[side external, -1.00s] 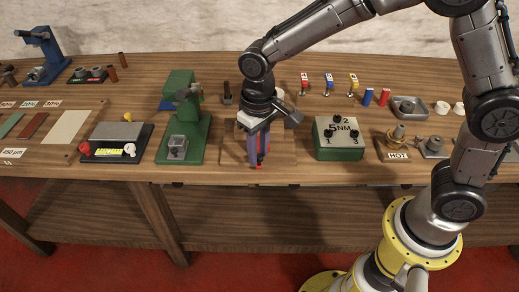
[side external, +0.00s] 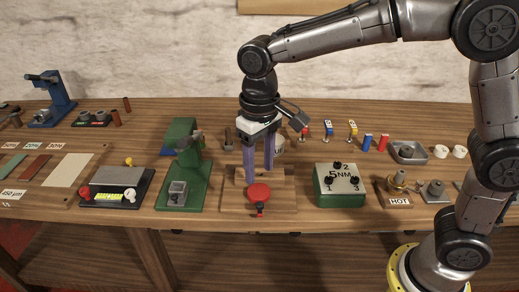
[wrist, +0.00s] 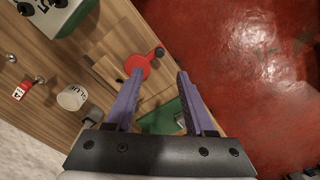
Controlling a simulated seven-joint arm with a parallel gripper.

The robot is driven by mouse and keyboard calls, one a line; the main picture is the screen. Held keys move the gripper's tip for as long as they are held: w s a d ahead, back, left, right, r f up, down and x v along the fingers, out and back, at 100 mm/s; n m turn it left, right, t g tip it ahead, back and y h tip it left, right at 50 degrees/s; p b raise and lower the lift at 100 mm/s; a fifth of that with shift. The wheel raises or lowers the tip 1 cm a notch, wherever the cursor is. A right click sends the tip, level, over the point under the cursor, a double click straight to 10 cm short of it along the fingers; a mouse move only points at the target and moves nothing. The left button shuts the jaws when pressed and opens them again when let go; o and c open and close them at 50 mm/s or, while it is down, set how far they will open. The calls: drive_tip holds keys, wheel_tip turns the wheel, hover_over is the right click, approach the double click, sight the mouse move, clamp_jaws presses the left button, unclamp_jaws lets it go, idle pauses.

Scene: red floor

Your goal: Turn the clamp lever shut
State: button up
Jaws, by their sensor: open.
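The clamp lever is a red round disc (side external: 259,192) with a short red arm ending in a black knob (side external: 260,207). It sits on a wooden base (side external: 285,203), with the knob pointing toward the bench's front edge. In the wrist view the red disc (wrist: 138,65) is just beyond the left fingertip, and the black knob (wrist: 159,51) lies farther out. My gripper (side external: 258,177) has two purple fingers, spread apart and empty, pointing down just behind or above the disc. In the wrist view my gripper (wrist: 160,74) has a clear gap between its fingertips.
A green press (side external: 183,175) stands left of the clamp base. A green box marked 5NM (side external: 340,185) stands to its right. A white glue pot (wrist: 72,97) is near the back. The bench front edge is close, with red floor (wrist: 245,60) beyond.

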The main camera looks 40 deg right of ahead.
drive_tip(key=shift+r, duration=2)
drive_tip(key=s+d+r+m+t, duration=0.2)
drive_tip(key=s+d+r+t, duration=0.1)
drive_tip(key=s+d+r, duration=0.55)
drive_tip(key=s+d+f+t, duration=0.1)
drive_tip(key=s+d+f, duration=0.2)
drive_tip(key=s+f, duration=0.1)
drive_tip(key=s+d+f+n+t, duration=0.1)
drive_tip(key=s+d+f, duration=0.2)
drive_tip(key=s+f, duration=0.2)
drive_tip(key=shift+s+d+t, duration=0.2)
drive_tip(key=shift+s+t, duration=0.1)
drive_tip(key=shift+s, duration=0.95)
